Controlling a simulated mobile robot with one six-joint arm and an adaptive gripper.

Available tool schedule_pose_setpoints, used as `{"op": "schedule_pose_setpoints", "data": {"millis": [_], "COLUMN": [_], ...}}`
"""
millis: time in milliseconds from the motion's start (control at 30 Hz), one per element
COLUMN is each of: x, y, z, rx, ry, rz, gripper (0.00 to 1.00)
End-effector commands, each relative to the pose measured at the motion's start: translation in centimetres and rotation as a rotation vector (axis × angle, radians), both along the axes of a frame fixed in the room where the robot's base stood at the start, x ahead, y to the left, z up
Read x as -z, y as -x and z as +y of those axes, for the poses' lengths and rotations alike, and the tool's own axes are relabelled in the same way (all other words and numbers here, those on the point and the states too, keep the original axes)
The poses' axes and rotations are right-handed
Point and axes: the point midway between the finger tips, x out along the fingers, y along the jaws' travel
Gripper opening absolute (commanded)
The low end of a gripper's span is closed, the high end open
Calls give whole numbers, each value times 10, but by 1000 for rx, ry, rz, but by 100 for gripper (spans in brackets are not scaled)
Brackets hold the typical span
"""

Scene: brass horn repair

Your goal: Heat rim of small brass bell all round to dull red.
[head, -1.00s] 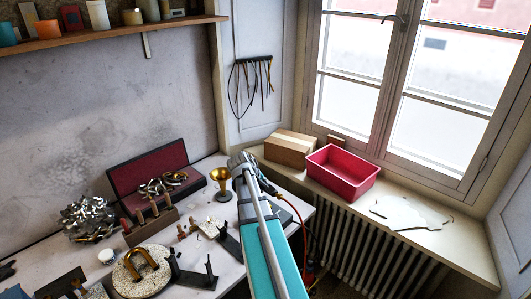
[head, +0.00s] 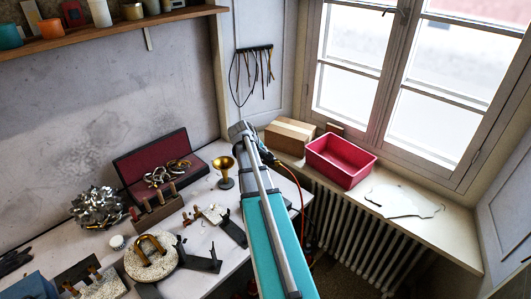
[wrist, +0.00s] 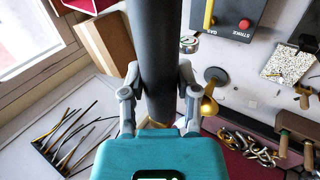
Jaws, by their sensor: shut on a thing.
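The small brass bell (head: 223,163) stands mouth up on a dark stand on the white bench, left of my arm's end in the head view. Part of its golden flare (wrist: 208,106) shows beside the right finger in the wrist view; no dull red glow shows on it. My gripper (wrist: 158,85) is shut on a thick dark cylinder (wrist: 155,40), which looks like a torch body. Its far end runs out of the wrist view, and I see no flame. A reddish hose (head: 301,195) hangs right of my arm.
A panel marked GAS and STRIKE (wrist: 225,20) has a yellow lever and red button. A red-lined case (head: 130,165), a wooden ring rack (head: 160,212) and a speckled round block (head: 135,265) crowd the bench. A pink bin (head: 340,160) and cardboard box (head: 290,137) sit on the sill.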

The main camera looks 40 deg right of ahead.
Motion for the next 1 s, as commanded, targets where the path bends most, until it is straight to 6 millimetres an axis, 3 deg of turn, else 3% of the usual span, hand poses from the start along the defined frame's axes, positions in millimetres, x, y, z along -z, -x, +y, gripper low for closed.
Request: {"op": "schedule_pose_setpoints", "data": {"millis": [367,1000], "x": [9,66], "y": [-3,-22], "z": [0,0], "rx": [1,1], "ry": [0,0], "rz": [-1,0], "gripper": [0,0]}}
